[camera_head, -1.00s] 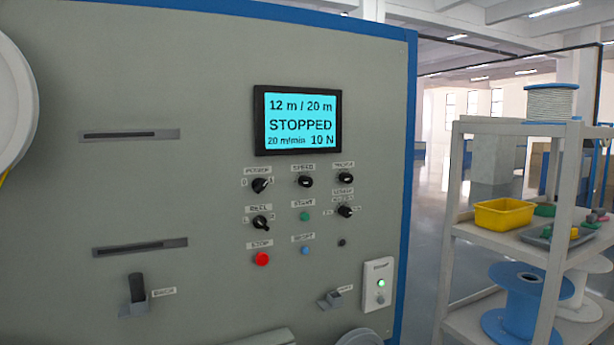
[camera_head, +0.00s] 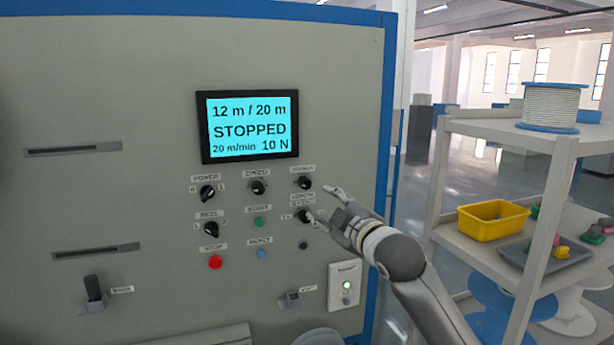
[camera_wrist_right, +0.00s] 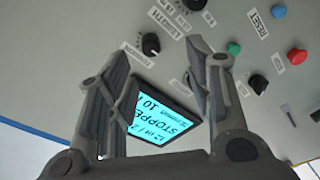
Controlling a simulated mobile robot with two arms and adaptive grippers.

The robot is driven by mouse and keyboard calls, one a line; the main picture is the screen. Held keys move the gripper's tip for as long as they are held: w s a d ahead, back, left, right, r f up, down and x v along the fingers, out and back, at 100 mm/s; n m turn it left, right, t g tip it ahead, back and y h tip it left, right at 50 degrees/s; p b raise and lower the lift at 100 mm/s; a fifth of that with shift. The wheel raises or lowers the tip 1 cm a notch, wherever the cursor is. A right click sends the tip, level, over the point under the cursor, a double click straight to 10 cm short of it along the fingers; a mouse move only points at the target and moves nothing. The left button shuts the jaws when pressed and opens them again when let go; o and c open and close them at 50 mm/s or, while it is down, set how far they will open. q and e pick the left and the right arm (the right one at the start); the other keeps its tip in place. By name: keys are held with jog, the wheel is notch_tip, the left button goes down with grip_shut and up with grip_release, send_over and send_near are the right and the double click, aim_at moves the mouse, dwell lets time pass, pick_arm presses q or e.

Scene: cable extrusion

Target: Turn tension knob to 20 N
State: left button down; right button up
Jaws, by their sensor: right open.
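The tension knob (camera_head: 304,183) is a small black knob at the upper right of the control cluster. It also shows in the right wrist view (camera_wrist_right: 151,43), between my fingertips as seen there. My right gripper (camera_head: 320,203) is open and empty, its fingers pointing at the panel just right of the tension and length knobs. It also shows in the right wrist view (camera_wrist_right: 158,48). No finger visibly holds the knob; the exact gap cannot be told. The display (camera_head: 249,126) reads 12 m / 20 m, STOPPED, 20 m/min, 10 N. My left gripper is not in view.
The length preset knob (camera_head: 303,215) sits right below the tension knob. The speed knob (camera_head: 258,187), green start button (camera_head: 259,221) and red stop button (camera_head: 215,262) lie to the left. A shelf (camera_head: 490,126) with a yellow bin (camera_head: 495,229) stands at the right.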

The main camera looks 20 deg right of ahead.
aim_at(307, 185)
jog(key=w+p, duration=0.1)
jog(key=w, duration=0.1)
jog(key=w+r+p, duration=0.1)
jog(key=w, duration=0.2)
jog(key=w+a+r+p, duration=0.1)
jog(key=w, duration=0.2)
jog(key=shift+w, duration=0.25)
jog(key=shift+w+a+p, duration=0.15)
jog(key=shift+w+p, duration=0.3)
jog(key=shift+w, duration=0.4)
jog(key=shift+f, duration=0.1)
jog(key=c, duration=1)
jog(key=shift+c, duration=0.2)
